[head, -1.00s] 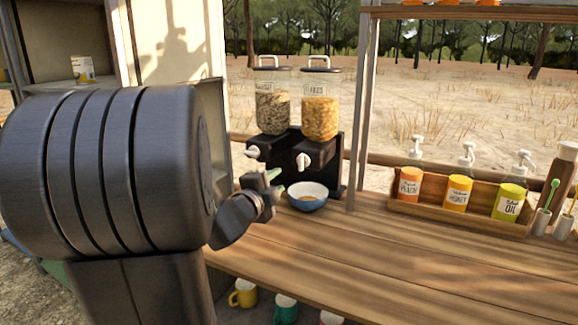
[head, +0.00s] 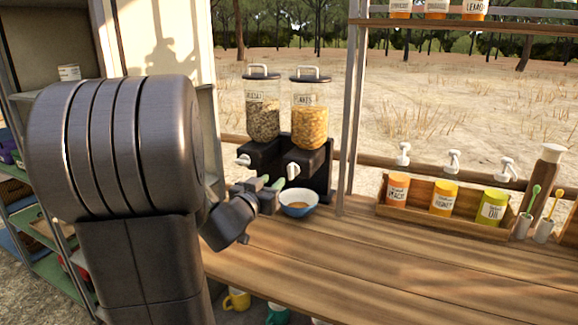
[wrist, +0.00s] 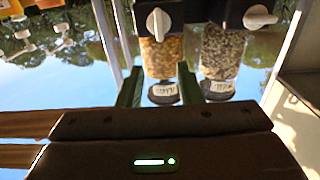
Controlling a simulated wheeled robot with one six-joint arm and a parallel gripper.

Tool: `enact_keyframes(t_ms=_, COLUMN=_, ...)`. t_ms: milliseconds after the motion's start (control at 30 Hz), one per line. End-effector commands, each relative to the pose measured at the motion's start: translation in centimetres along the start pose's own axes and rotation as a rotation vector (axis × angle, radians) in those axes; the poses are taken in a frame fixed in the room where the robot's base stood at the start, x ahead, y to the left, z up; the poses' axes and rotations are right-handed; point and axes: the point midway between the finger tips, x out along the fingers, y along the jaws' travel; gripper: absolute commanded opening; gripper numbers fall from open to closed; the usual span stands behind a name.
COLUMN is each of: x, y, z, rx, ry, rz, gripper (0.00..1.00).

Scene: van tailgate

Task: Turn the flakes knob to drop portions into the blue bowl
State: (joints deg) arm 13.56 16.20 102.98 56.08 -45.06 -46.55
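The flakes dispenser (head: 310,127) is the right one of a pair, a clear jar of orange flakes on a black base. Its white knob (head: 293,171) is on the front; in the upside-down wrist view the flakes knob (wrist: 159,24) is at the top centre. The blue bowl (head: 299,203) stands on the counter below it, with something brown inside. My gripper (head: 270,184) is just left of the bowl, below the knobs. In the wrist view its green fingers (wrist: 159,88) are apart with nothing held between them. The knob is beyond the fingertips.
The muesli dispenser (head: 262,120), with its own white knob (head: 243,160), stands left of the flakes one. A wooden rack (head: 415,213) of pump bottles is at the right. A post (head: 352,110) rises right of the dispensers. The front counter (head: 370,262) is clear.

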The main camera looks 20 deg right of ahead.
Motion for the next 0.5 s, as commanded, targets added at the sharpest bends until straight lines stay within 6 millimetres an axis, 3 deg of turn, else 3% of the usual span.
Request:
enact_keyframes(t_ms=300, x=6.9, y=0.1, z=0.1, rx=0.001, ry=-0.001, rz=0.002, gripper=0.33)
enact_keyframes(t_ms=500, x=10.1, y=0.0, z=0.0, rx=0.003, ry=0.0, rz=0.0, gripper=0.33)
